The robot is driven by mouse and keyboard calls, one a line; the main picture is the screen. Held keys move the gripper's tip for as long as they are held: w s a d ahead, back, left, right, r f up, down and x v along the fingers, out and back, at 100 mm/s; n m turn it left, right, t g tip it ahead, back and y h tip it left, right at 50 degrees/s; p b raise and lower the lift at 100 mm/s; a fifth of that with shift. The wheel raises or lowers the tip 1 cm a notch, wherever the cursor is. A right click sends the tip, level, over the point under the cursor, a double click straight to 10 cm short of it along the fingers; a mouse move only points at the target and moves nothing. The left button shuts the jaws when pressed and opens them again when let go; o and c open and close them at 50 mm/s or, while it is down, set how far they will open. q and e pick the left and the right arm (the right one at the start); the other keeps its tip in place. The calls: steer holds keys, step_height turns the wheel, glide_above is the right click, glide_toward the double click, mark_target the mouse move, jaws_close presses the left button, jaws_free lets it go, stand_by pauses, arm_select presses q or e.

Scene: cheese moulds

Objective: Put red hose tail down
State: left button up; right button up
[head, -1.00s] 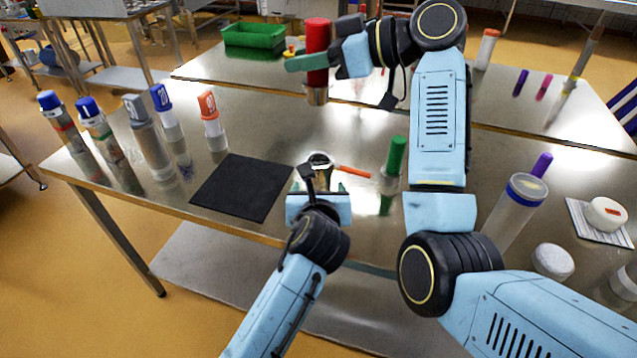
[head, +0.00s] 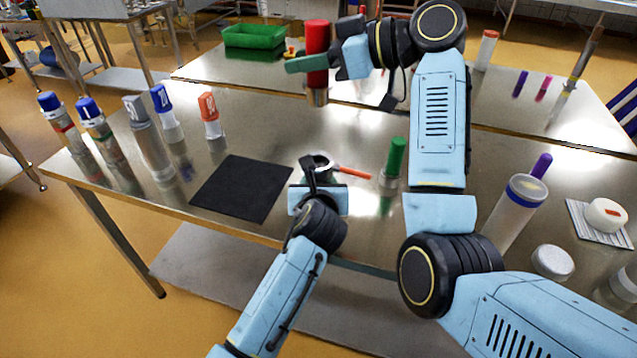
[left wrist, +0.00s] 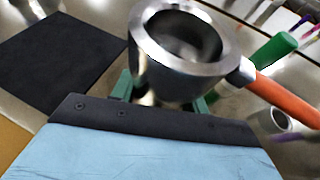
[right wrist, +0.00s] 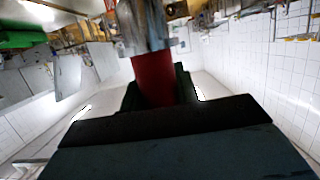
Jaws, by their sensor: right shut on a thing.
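The red hose tail (head: 317,40) is upright in my right gripper (head: 312,64), above the far part of the table, with its metal end (head: 317,97) pointing down. In the right wrist view its red part (right wrist: 153,78) sits between the green fingers, which are shut on it. My left gripper (head: 318,186) is low at the table's front edge, beside a metal cup (left wrist: 178,75) with an orange handle (head: 352,171). In the left wrist view its green fingers are apart on either side of the cup's lower part; contact is hidden.
A black mat (head: 242,188) lies left of the cup. Several capped tubes (head: 150,143) stand at the left. A green-capped tube (head: 395,157) stands right of the cup. A green crate (head: 254,37) is on the rear table. A clear tube (head: 512,212) stands at the right.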

arm_select(q)
steer(key=c, duration=0.5)
arm_select(e)
step_height(320, 180, down, 15)
steer(key=o, duration=1.1)
steer(key=shift+d, duration=0.1)
steer(key=v, duration=1.2)
arm_select(q)
steer(key=o, duration=1.3)
steer(key=shift+o, duration=0.2)
